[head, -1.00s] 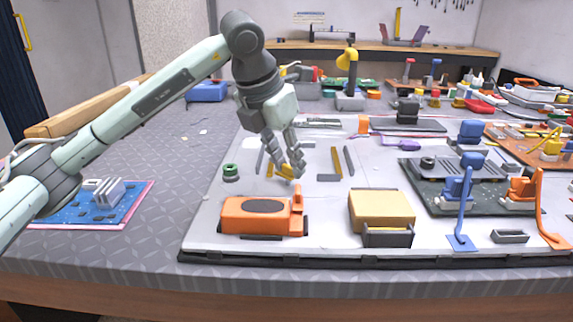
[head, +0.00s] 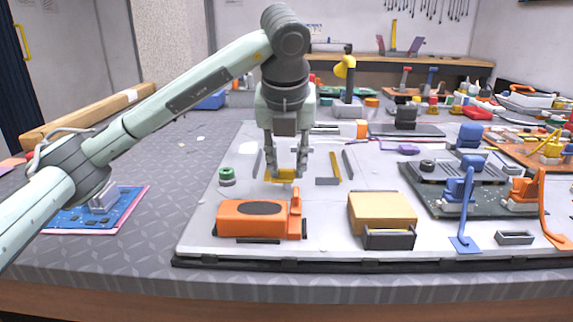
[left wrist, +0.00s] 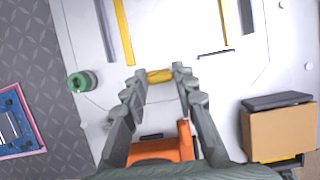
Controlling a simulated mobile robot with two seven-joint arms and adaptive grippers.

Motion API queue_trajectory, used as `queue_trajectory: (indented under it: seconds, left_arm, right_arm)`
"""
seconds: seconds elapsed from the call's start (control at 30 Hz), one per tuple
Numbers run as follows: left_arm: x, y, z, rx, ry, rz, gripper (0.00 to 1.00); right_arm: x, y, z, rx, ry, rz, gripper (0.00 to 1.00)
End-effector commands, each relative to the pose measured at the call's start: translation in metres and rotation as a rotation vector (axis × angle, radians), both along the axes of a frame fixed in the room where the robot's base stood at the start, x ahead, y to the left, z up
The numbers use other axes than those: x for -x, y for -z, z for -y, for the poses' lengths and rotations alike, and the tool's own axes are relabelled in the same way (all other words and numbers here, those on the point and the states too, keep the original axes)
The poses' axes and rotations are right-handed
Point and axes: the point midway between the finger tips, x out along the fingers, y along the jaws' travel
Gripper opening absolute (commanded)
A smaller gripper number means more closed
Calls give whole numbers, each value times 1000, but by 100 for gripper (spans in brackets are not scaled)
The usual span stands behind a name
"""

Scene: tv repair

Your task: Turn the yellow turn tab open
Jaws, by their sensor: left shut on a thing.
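The yellow turn tab (head: 284,176) is on the grey-white panel (head: 205,233), behind the orange block. My left gripper (head: 286,170) points down over it, shut on the tab with a finger at each end. In the left wrist view, the yellow tab (left wrist: 160,76) spans crosswise between the two fingertips (left wrist: 161,74). The fingers hide part of the tab's ends. My right gripper is in neither view.
The orange block (head: 255,219) with its upright orange piece stands close in front of the gripper. A tan box (head: 381,211) is to the right, a green knob (head: 226,176) to the left. Yellow and dark strips (head: 336,168) lie nearby.

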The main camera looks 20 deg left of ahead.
Motion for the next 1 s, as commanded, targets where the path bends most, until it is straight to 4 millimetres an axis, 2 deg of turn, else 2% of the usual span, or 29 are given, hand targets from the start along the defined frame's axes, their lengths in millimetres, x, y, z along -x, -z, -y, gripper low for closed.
queue_trajectory:
  seconds: [0.47,0.5,0.63,0.67,1.0]
  left_arm:
    - [0,0,0,0,-15,-1,0]
    - [0,0,0,0,-15,-1,30]
    - [0,0,0,-1,-14,0,46]
    - [0,0,0,0,-14,0,48]
    - [1,-4,0,-1,-13,2,48]
  right_arm:
    - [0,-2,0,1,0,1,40]
    - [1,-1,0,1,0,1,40]
    - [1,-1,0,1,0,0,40]
    - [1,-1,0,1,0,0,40]
    - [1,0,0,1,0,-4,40]
